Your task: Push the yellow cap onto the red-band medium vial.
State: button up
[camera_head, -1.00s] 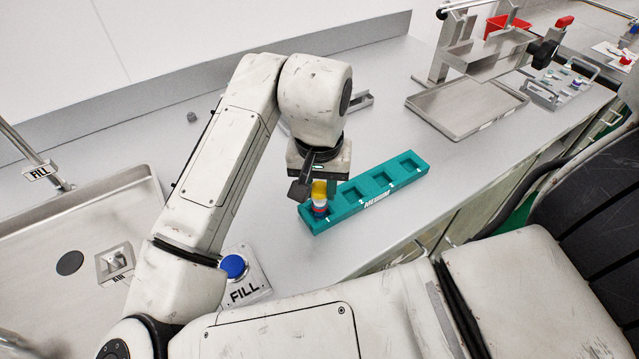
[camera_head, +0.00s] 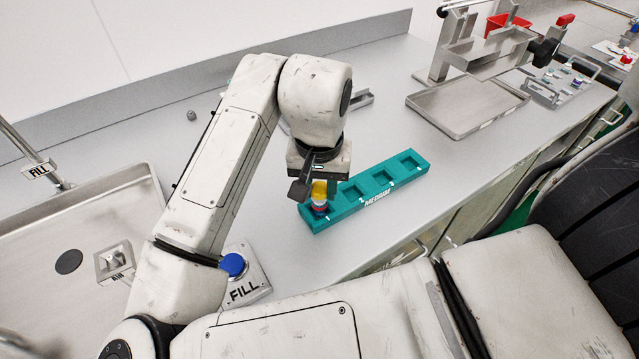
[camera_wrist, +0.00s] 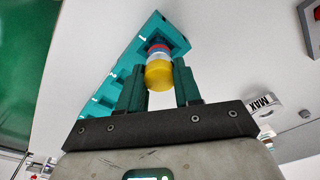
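The red-band medium vial (camera_wrist: 159,47) stands upright in the end pocket of the teal rack (camera_head: 340,213) marked MEDIUM. The yellow cap (camera_wrist: 159,75) is at the top of the vial, in line with it. The cap also shows just below my gripper in the head view (camera_head: 319,190). My gripper (camera_wrist: 160,76) has its two teal fingers on either side of the cap, close against it, and appears shut on it. Whether the cap is fully seated cannot be told. The vial's lower part is hidden in the pocket.
The rack's other pockets look empty. A blue FILL button (camera_head: 233,265) and a steel sink (camera_head: 80,225) lie to the left. The counter behind the rack is mostly clear.

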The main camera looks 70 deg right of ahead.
jog(key=o, duration=0.5)
notch_tip(320, 180, up, 11)
jog(key=a+p, duration=0.1)
jog(key=shift+s+f, duration=0.15)
jog(key=shift+s, duration=0.05)
